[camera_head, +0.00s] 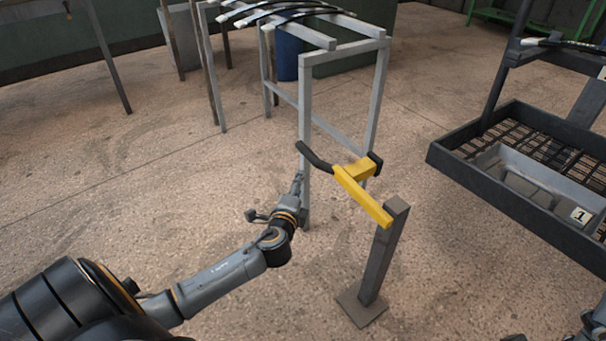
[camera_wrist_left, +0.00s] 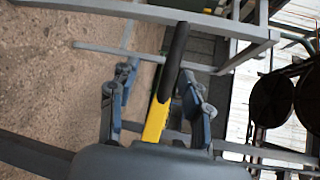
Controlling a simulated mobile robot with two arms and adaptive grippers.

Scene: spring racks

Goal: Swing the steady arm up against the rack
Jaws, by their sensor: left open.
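The steady arm (camera_head: 358,190) is a yellow bar with a black handle, fixed at its near end to the top of a short grey post (camera_head: 383,255) on a square foot. Its black handle points up and left, close to a leg of the grey rack (camera_head: 304,120). My left gripper (camera_head: 298,180) is just below the handle, in front of that leg. In the left wrist view the left gripper (camera_wrist_left: 160,78) is open, with the steady arm's black handle and yellow bar (camera_wrist_left: 157,118) lined up between its two fingers. I cannot tell whether they touch.
Dark curved springs (camera_head: 290,12) lie on top of the rack. A dark tray stand (camera_head: 470,170) with a grey bin marked 1 stands at the right. A blue barrel (camera_head: 288,55) is behind the rack. Open floor lies to the left and front.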

